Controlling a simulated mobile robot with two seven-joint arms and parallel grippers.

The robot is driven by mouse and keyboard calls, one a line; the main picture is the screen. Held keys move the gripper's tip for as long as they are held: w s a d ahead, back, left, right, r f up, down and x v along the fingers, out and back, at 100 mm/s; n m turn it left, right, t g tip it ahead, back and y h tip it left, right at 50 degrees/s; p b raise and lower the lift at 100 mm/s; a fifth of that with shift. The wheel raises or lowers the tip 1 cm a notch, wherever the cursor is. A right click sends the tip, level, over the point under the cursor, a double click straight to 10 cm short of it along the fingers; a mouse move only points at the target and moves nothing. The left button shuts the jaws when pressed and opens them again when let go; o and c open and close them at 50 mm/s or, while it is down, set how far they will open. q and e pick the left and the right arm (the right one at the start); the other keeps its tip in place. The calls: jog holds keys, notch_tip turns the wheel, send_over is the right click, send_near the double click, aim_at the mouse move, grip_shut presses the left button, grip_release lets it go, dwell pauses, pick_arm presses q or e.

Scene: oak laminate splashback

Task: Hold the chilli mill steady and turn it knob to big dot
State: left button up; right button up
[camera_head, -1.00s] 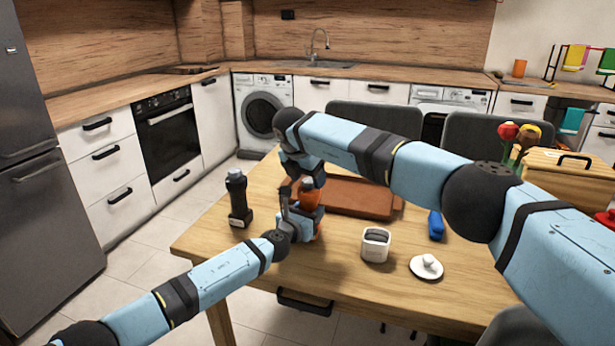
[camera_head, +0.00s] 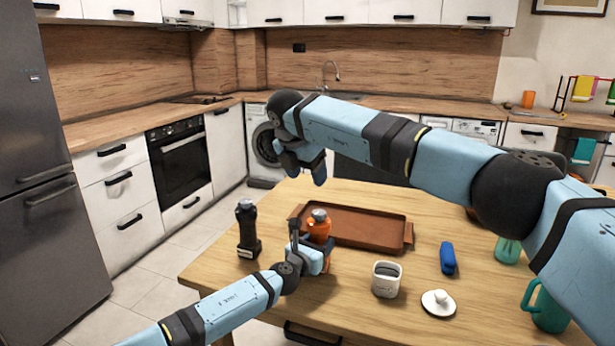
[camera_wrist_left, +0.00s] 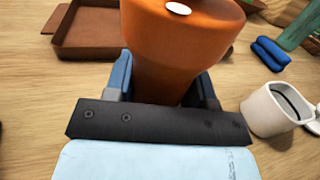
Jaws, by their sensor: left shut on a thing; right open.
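The orange chilli mill (camera_head: 318,228) stands upright on the wooden table, its grey knob (camera_head: 319,214) uncovered on top. My left gripper (camera_head: 312,256) is shut around the mill's body from the near side. The left wrist view shows the orange body (camera_wrist_left: 180,50) between both fingers, with a white oval mark (camera_wrist_left: 178,8) on its upper part. The knob's top and any dot marks on it cannot be made out. My right gripper (camera_head: 305,170) is open and empty, above the mill and clear of it.
A black mill (camera_head: 247,230) stands left of the orange one. A brown tray (camera_head: 365,222) lies just behind. To the right are a white jar (camera_head: 386,279), its lid (camera_head: 438,303), a blue object (camera_head: 447,258) and a green mug (camera_head: 548,308). The table's front left is clear.

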pick_arm(q)
jog(key=o, duration=1.1)
